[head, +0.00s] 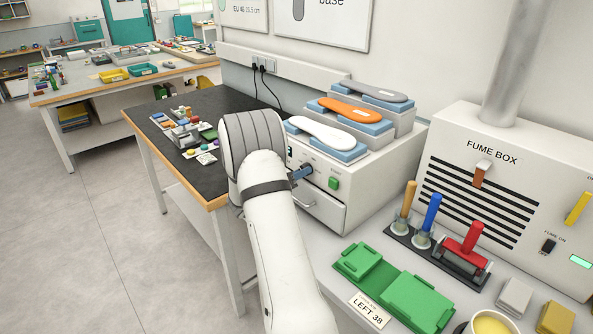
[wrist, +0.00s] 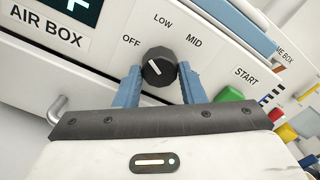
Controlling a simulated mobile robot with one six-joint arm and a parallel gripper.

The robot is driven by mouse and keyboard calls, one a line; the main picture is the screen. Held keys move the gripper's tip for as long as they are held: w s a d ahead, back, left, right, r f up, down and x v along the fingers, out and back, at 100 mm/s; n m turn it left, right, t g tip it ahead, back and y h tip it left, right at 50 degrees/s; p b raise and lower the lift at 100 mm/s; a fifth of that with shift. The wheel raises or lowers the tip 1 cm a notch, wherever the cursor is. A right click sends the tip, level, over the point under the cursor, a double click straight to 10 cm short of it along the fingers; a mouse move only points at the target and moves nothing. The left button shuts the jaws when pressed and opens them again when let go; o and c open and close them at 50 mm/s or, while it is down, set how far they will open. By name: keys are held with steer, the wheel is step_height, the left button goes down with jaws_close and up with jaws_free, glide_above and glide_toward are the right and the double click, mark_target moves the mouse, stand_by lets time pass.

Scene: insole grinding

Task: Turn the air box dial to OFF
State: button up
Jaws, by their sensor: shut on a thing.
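The air box (head: 325,195) is a white unit on the bench, and its front panel fills the wrist view (wrist: 85,62). Its black dial (wrist: 159,66) sits below the labels OFF (wrist: 131,40), LOW (wrist: 163,20) and MID (wrist: 194,41). The dial's white mark slants up and left, on the OFF side. My gripper (wrist: 159,75) has one blue finger on each side of the dial and is shut on it.
A green START button (wrist: 229,95) is right of the dial, close to my right finger. A drawer handle (head: 304,204) is below. Insoles on blue blocks, including an orange one (head: 350,108), stand on top. The fume box (head: 490,160) and tool holders (head: 440,250) are to the right.

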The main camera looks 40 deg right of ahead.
steer(key=n+p, duration=0.2)
steer(key=n, duration=0.2)
steer(key=shift+d+r+n+p, duration=0.15)
steer(key=shift+r+n+p, duration=0.15)
steer(key=shift+n+p, duration=0.1)
stand_by(0.4)
steer(key=o, duration=1)
steer(key=shift+d+f, duration=0.1)
steer(key=shift+f, duration=0.05)
steer(key=shift+c, duration=0.2)
steer(key=shift+o, duration=0.2)
steer(key=shift+f, duration=0.1)
steer(key=a+b, duration=0.2)
steer(key=a, duration=0.6)
steer(key=shift+s, duration=0.3)
